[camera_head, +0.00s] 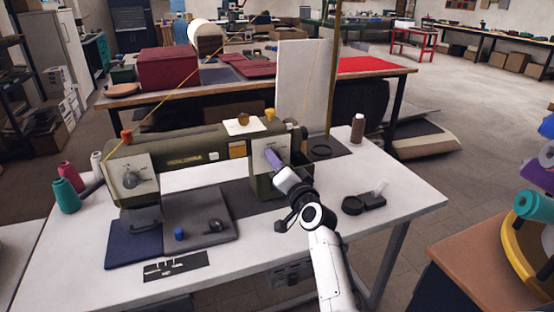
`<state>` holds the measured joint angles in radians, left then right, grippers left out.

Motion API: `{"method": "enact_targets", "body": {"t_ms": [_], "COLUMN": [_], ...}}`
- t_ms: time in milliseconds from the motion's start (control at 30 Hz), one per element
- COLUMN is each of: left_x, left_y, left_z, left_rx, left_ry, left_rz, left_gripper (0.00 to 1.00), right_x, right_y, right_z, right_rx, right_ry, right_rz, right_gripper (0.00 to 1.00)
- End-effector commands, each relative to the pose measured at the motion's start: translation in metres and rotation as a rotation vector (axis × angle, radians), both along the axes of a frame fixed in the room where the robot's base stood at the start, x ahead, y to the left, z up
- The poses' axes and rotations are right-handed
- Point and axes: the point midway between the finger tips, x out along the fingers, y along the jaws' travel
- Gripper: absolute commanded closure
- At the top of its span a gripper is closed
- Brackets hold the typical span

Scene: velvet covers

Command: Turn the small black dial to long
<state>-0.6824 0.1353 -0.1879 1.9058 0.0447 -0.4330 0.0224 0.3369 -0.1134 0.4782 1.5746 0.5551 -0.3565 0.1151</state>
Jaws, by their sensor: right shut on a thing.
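An olive-green sewing machine (190,150) stands on the white table (395,195). My right gripper (272,157) reaches up from the front to the pale plate (262,145) on the machine's right-hand pillar. It is shut at that plate, on what appears to be the small black dial. The fingers and wrist cover the dial, so its setting and any "long" mark cannot be read. A larger grey knob (131,180) sits on another pale plate at the machine's left end. My left gripper is out of view.
Green (66,195) and red thread spools stand at the left, a brown spool (358,128) at the back right. A black object (362,203) lies right of my arm. Folded dark cloth (133,250) lies in front. An orange thread runs up from the machine.

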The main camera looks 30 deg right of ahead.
Motion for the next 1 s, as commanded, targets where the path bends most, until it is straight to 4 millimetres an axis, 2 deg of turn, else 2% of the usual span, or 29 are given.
{"method": "enact_targets", "body": {"t_ms": [533,567,633,1000], "left_x": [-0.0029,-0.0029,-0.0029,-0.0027], "left_y": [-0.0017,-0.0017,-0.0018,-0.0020], "left_z": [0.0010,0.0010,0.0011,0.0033], "left_rx": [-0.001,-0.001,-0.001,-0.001], "left_ry": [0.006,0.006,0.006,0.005], "left_rz": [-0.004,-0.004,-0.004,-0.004], "left_gripper": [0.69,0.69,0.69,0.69], "right_x": [0.0002,0.0002,0.0002,-0.0010], "right_y": [0.0003,0.0003,0.0003,0.0023], "right_z": [-0.0004,-0.0004,-0.0004,0.0002], "right_rx": [0.022,0.022,0.022,0.021], "right_ry": [-0.005,-0.005,-0.005,-0.004], "right_rz": [0.001,0.001,0.001,0.002], "right_gripper": [0.94,0.67,0.55,0.53]}}
